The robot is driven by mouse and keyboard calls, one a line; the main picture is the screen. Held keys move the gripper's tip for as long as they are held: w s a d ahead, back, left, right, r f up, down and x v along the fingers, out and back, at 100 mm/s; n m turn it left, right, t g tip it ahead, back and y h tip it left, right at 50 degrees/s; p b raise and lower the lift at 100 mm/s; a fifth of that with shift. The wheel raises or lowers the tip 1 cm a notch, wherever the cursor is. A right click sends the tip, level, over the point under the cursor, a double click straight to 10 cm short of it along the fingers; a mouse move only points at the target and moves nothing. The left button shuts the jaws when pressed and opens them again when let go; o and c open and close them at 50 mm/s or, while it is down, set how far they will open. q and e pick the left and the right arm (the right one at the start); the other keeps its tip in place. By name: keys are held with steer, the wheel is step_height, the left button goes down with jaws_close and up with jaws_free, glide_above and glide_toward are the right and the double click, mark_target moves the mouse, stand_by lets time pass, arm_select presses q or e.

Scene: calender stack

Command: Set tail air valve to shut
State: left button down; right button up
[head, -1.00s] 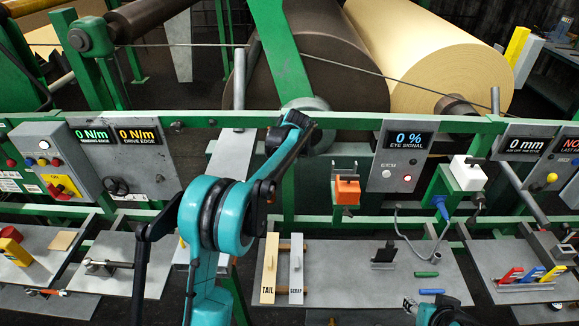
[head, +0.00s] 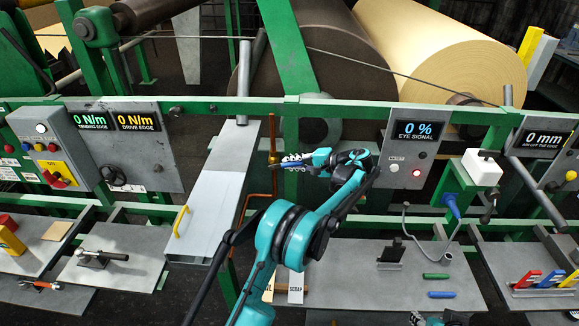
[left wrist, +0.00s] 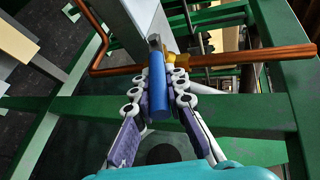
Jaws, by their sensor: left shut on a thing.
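The tail air valve shows in the left wrist view as a blue lever handle (left wrist: 158,96) by a yellow brass body (left wrist: 178,61) on a copper pipe (left wrist: 250,55). The handle lies across the pipe's line. My left gripper (left wrist: 160,86) is shut on the handle, one finger on each side. In the head view my left gripper (head: 286,162) points left at the upright copper pipe (head: 273,130); its fingers hide most of the valve there. Part of my right gripper (head: 428,319) shows at the bottom edge; its fingertips are not clear.
A green rail (head: 350,109) runs behind the valve. A grey sloping plate (head: 212,200) with a yellow handle stands left of it. The eye signal panel (head: 411,150) is to the right. A grey shelf (head: 350,262) with tools lies below.

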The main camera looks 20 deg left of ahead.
arm_select(q)
steer(key=shift+d+f+m+y+b, duration=0.15)
steer(key=shift+f+m+y+b, duration=0.15)
steer(key=shift+f+y+b, duration=0.6)
steer(key=shift+r, duration=0.15)
steer(key=c, duration=1.5)
jaws_free()
steer(key=shift+r, duration=0.1)
step_height(320, 180, up, 10)
